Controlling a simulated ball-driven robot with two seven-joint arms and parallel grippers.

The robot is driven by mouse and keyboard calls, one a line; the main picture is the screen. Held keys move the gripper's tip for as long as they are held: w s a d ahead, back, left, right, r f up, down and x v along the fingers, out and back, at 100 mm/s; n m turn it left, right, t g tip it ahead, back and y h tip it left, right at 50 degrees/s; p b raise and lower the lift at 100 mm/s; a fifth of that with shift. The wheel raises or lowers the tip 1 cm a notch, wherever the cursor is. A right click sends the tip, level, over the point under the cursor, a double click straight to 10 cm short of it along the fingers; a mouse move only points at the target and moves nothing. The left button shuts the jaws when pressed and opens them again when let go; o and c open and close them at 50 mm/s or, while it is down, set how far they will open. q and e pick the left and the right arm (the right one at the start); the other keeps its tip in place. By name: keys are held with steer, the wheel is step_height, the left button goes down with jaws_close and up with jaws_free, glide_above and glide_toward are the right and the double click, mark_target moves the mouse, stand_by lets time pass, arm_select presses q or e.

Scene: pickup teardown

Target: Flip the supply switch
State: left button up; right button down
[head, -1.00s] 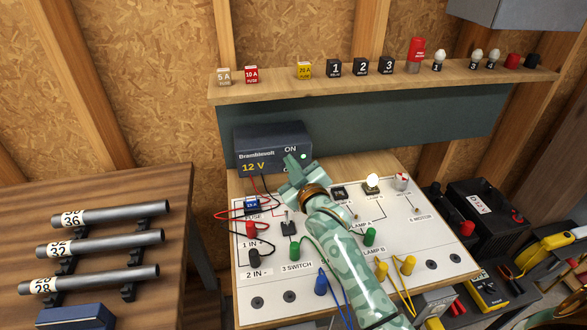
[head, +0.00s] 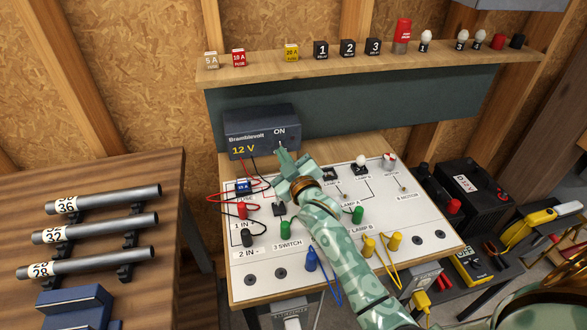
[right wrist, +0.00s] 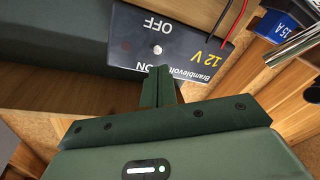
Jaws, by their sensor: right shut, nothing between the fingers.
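The supply is a dark blue box (head: 248,128) marked Bramblevolt 12 V, at the back left of the white circuit board. Its small pale switch lever (head: 281,145) shows below the word ON. In the right wrist view the lever (right wrist: 157,49) sits between the words OFF and ON, seen nearly end on. My right gripper (head: 281,153) is shut and empty, in front of the supply's face. In the right wrist view its fingertips (right wrist: 163,70) are close to the lever on the ON side. I cannot tell whether they touch it. My left gripper is not in view.
The white board (head: 262,262) carries plugs, wires, a lamp (head: 361,161) and a motor. A shelf (head: 262,72) with fuses, numbered blocks and bulbs runs above. Red and black wires (head: 222,180) loop left of my right gripper. Tubes lie on the left bench.

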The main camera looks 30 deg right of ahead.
steer(key=s+p, duration=0.2)
steer(key=s, duration=0.8)
steer(key=shift+s+a+f, duration=0.2)
steer(key=shift+s+a, duration=0.05)
steer(key=shift+a, duration=0.1)
